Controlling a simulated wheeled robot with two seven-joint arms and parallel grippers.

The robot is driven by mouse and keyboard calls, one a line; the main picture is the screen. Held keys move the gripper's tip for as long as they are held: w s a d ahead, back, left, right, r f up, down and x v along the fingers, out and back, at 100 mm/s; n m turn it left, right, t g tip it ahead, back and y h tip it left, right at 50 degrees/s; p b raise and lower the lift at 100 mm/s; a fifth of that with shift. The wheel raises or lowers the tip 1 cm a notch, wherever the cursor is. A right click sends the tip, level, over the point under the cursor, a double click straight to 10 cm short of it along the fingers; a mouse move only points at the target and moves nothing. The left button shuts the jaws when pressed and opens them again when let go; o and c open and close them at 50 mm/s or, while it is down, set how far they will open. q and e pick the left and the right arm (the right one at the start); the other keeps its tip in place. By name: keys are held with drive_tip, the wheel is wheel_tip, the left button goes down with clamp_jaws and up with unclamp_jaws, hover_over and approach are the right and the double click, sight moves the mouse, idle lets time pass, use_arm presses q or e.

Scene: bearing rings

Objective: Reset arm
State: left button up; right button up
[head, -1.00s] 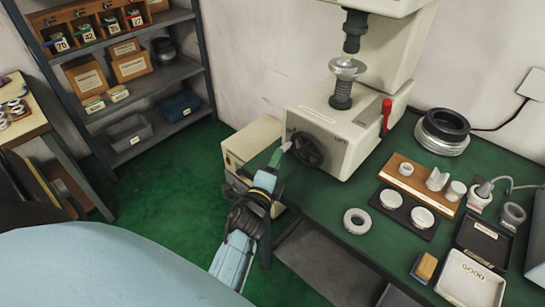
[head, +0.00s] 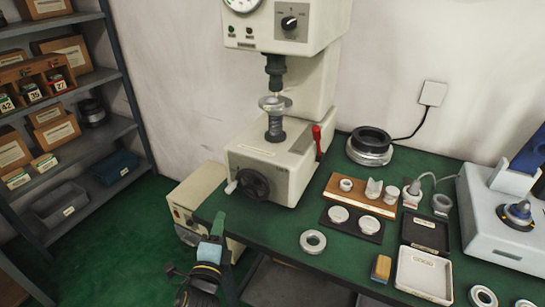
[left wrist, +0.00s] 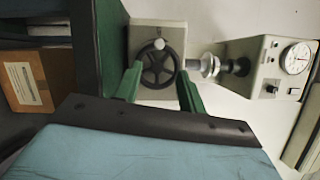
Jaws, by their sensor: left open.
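My left gripper (head: 217,224) is low in the head view, at the left edge of the green bench. In the left wrist view its two green fingers (left wrist: 158,90) stand apart with nothing held between them. The press (head: 272,160) stands on the bench, with its black handwheel (head: 252,184) on the front. The handwheel also shows in the left wrist view (left wrist: 158,68), framed beyond the fingers. In the head view the gripper is apart from the wheel, below and to its left. My right gripper is not in view.
A loose ring (head: 313,241) lies on the bench (head: 275,228). Rings sit on a dark mat (head: 350,229) beside a wooden block (head: 345,197). A white tray (head: 424,274) and a dark tray (head: 426,235) are at right. A shelf (head: 110,135) with boxes stands at left.

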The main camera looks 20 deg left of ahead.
use_arm(q)
drive_tip(key=s+d+f+n+g+h, duration=0.2)
drive_tip(key=s+d+f, duration=0.1)
drive_tip(key=f, duration=0.6)
drive_tip(key=s+d+f+n+g+h, duration=0.1)
drive_tip(key=s+d+f+n+g, duration=0.2)
drive_tip(key=f, duration=0.6)
drive_tip(key=s+d+f+n+g+h, duration=0.2)
drive_tip(key=s+d+f, duration=0.15)
drive_tip(key=f, duration=0.55)
drive_tip(key=s+a+f+n+g, duration=0.2)
drive_tip(key=s+f, duration=0.3)
drive_tip(key=s, duration=0.5)
drive_tip(key=s+a+f+n+g, duration=0.2)
drive_tip(key=s+f, duration=0.4)
drive_tip(key=s, duration=0.5)
drive_tip(key=s+a+f+n+g, duration=0.2)
drive_tip(key=s+f+g, duration=0.3)
drive_tip(key=s, duration=0.5)
drive_tip(key=shift+s+f+n+g, duration=0.15)
drive_tip(key=shift+f+n+g, duration=0.2)
drive_tip(key=shift+n, duration=0.45)
drive_tip(key=shift+r, duration=0.1)
drive_tip(key=shift+c, duration=0.3)
